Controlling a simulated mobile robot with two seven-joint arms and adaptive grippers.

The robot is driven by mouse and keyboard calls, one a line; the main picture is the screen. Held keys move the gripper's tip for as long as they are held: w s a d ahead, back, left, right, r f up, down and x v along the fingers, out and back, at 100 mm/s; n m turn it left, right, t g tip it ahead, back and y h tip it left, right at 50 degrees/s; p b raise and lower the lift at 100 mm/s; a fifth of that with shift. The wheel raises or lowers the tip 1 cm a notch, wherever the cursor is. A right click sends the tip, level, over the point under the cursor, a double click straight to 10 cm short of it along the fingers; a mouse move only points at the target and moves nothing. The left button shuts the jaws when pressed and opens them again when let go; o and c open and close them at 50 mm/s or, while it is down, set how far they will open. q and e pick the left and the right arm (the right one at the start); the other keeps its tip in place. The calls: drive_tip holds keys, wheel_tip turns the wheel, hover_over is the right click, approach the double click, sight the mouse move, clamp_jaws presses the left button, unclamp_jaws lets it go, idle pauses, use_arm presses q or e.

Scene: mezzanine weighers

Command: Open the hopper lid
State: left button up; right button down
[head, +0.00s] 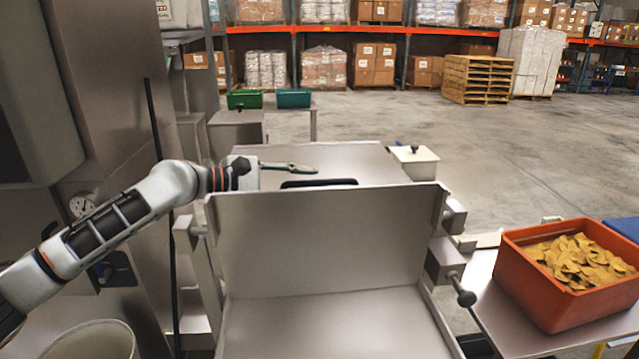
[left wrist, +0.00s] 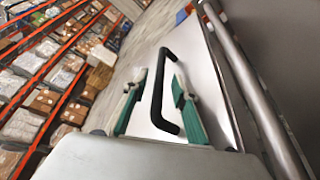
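The hopper lid (head: 345,158) is a flat grey metal panel lying roughly level behind an upright metal panel (head: 325,240). A black bar handle (head: 320,183) is near its front edge. In the left wrist view the handle (left wrist: 160,112) stands out from the pale lid (left wrist: 190,60). My left gripper (head: 300,168) reaches over the lid from the left, near the handle. In the left wrist view its green-padded fingers (left wrist: 158,92) are spread, one on each side of the handle, with gaps showing. Whether they touch the lid is unclear. My right gripper is out of view.
An orange bin of yellow chips (head: 575,262) stands on a bench at the right. A white lidded tub (head: 414,162) is right of the lid. A metal cabinet with a gauge (head: 82,205) stands at the left. Open floor lies beyond, before pallet racks.

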use_arm(q)
drive_tip(key=shift+x, duration=1.7)
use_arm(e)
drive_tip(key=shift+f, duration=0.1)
